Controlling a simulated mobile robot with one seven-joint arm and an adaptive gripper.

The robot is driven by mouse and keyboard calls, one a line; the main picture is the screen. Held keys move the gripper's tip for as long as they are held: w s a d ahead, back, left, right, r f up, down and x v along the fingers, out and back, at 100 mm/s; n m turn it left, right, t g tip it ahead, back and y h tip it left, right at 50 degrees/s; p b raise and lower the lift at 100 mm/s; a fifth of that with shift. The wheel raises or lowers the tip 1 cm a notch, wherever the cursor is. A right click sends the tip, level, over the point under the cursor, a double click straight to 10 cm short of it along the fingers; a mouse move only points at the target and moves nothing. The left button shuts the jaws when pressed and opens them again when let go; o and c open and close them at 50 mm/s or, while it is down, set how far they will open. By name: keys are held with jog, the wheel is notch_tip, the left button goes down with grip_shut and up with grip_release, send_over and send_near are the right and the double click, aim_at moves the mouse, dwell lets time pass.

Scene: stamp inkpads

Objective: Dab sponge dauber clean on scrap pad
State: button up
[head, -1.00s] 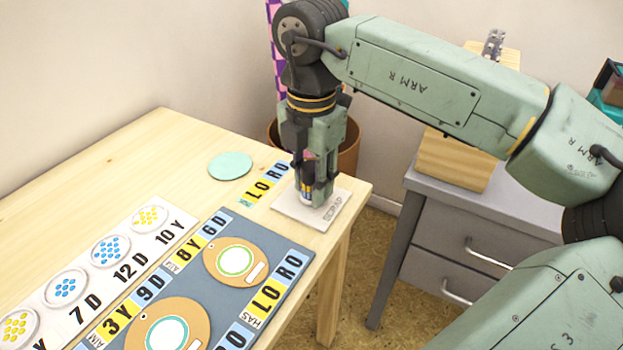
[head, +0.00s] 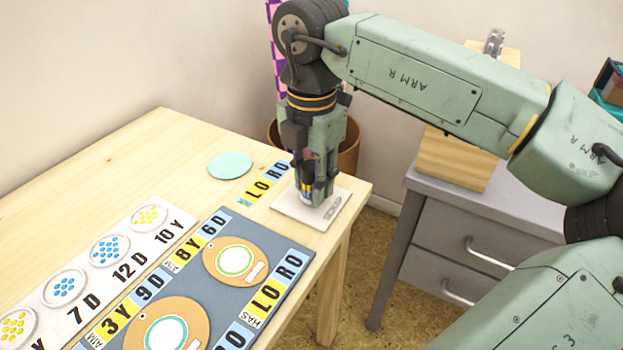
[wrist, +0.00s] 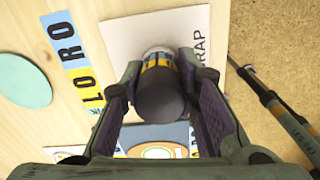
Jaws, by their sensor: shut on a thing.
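My gripper (head: 314,190) points down over the white scrap pad (head: 290,207) at the table's right corner. It is shut on the sponge dauber (head: 307,193), whose body has yellow, blue and dark bands and a pale lower end. The dauber is upright, with its lower end at the pad. Its sponge tip is hidden, so I cannot tell for certain whether it touches. In the wrist view the dauber (wrist: 160,95) shows its dark rounded top between the two fingers, above the pad (wrist: 120,40) marked SCRAP.
A mint disc (head: 230,165) and a LORO strip (head: 265,185) lie left of the pad. A blue-grey board (head: 285,285) with tan shapes and a white strip with dotted discs (head: 110,250) lie nearer. The table's right edge is close to the pad. A grey drawer cabinet (head: 460,235) stands right.

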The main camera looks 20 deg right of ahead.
aim_at(312, 166)
dwell(0.4)
jog(key=shift+r+p, duration=0.3)
jog(key=shift+r, duration=0.3)
jog(key=shift+r+p, duration=1.45)
jog(key=shift+r, duration=0.85)
